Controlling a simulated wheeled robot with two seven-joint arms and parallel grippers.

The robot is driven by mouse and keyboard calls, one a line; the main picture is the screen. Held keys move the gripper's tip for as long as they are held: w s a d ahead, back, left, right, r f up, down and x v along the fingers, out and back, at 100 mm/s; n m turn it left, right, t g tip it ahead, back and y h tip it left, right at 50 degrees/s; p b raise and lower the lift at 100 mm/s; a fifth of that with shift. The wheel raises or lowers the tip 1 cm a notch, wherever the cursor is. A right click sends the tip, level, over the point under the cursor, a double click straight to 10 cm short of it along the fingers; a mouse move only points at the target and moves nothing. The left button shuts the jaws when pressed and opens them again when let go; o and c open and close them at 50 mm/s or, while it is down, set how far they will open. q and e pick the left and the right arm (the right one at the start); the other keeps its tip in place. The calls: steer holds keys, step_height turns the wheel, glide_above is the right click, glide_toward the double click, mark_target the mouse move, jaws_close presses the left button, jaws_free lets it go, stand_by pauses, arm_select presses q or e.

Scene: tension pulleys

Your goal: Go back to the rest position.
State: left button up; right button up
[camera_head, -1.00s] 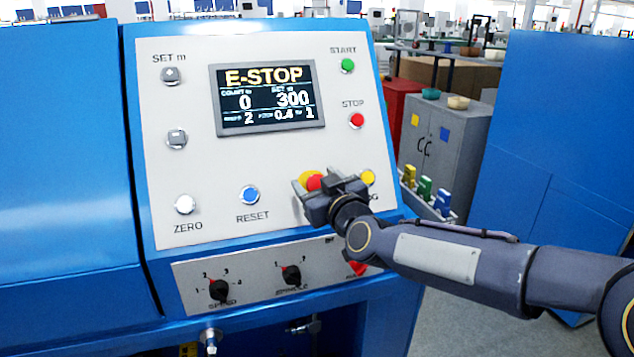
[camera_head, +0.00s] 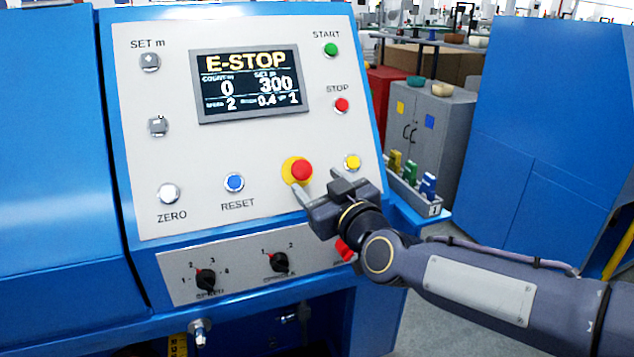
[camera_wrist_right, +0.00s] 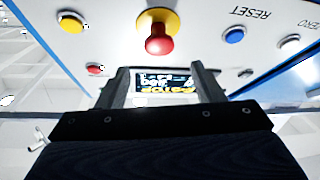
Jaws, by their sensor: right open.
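My right gripper (camera_head: 316,184) is open and empty in the head view, just below and right of the red emergency-stop button (camera_head: 301,170) on its yellow base. In the right wrist view the fingers (camera_wrist_right: 157,85) are spread apart, with the red button (camera_wrist_right: 158,40) beyond them and nothing between them. The panel's display (camera_head: 250,82) reads E-STOP, with count 0 and set 300. My left gripper is not in view.
The white panel carries the blue RESET button (camera_head: 234,182), ZERO button (camera_head: 168,193), green START (camera_head: 331,50) and red STOP (camera_head: 342,105). Two knobs (camera_head: 205,279) sit below. A grey cabinet (camera_head: 428,135) and blue machine panel (camera_head: 550,140) stand to the right. Floor shows lower right.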

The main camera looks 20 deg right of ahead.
steer(key=s+f+m+g+p, duration=0.1)
steer(key=s+f+g, duration=0.3)
steer(key=s, duration=0.4)
steer(key=s+d+f+m+g+p, duration=0.1)
steer(key=s+f+g, duration=0.3)
steer(key=s, duration=0.5)
steer(key=s+d+f+m+g+y+p, duration=0.1)
steer(key=s+f+m+g+p, duration=0.2)
steer(key=s+f, duration=0.4)
steer(key=shift+s+d+f+m+g, duration=0.2)
steer(key=shift+s+d+m+g, duration=0.15)
steer(key=shift+s, duration=0.85)
steer(key=shift+s+a+f+g, duration=0.15)
steer(key=shift+s+f+g, duration=0.1)
steer(key=shift+s, duration=0.05)
steer(key=shift+c, duration=0.2)
